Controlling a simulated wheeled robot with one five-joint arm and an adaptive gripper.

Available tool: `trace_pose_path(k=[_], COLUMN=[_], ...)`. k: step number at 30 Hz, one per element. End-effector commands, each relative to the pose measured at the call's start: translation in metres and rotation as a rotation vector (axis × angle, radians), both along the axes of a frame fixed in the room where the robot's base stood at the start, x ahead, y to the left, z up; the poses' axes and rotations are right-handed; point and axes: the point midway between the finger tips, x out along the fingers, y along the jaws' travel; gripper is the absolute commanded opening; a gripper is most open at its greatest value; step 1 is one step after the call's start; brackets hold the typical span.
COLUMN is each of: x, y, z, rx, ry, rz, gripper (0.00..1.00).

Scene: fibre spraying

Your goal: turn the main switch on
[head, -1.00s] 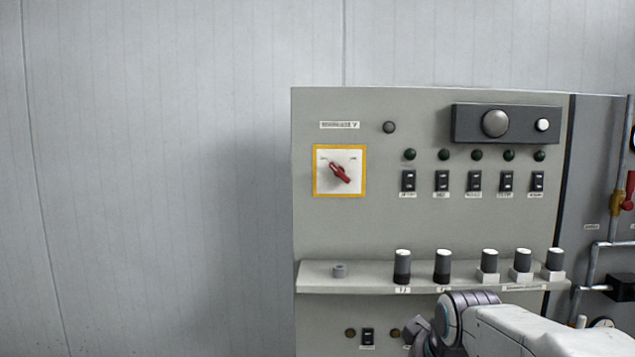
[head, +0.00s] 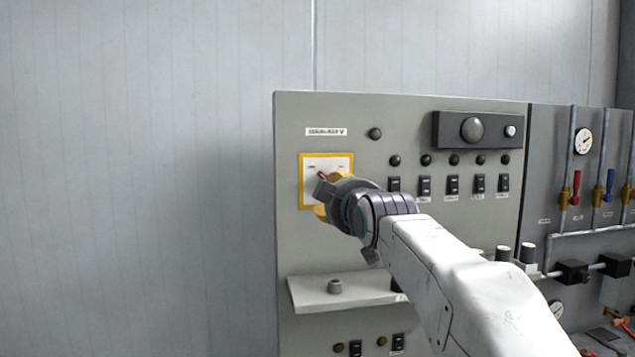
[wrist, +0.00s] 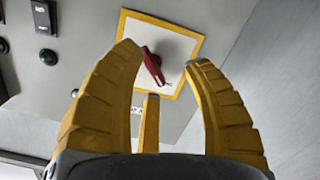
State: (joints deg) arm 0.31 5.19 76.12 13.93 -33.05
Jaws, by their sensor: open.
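The main switch is a red rotary handle (wrist: 153,66) on a white plate (wrist: 172,45) with a yellow border, set in the grey panel. In the head view only the tip of the red handle (head: 321,175) shows, at the upper left of the panel; my gripper covers the rest. My gripper (wrist: 163,60) is open, its yellow fingers pointing at the plate. In the wrist view the handle lies between the two outer fingertips, with a third finger below it. Whether any finger touches the handle I cannot tell. In the head view my gripper (head: 328,198) is in front of the plate.
Black rocker switches (head: 424,186) and dark green lamps stand right of the plate. Pipes with red and blue valve handles (head: 577,187) are at the far right. The wall left is bare.

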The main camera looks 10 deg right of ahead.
Motion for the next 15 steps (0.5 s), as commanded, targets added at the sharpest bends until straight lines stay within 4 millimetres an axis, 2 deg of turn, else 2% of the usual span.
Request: trace_pose_path(k=[7,15], x=[0.001,0.008], y=[0.000,0.000], z=[0.019,0.023], rx=[-0.135,-0.211], ry=[-0.082,-0.090], rz=[0.007,0.010], gripper=[0.45,0.45])
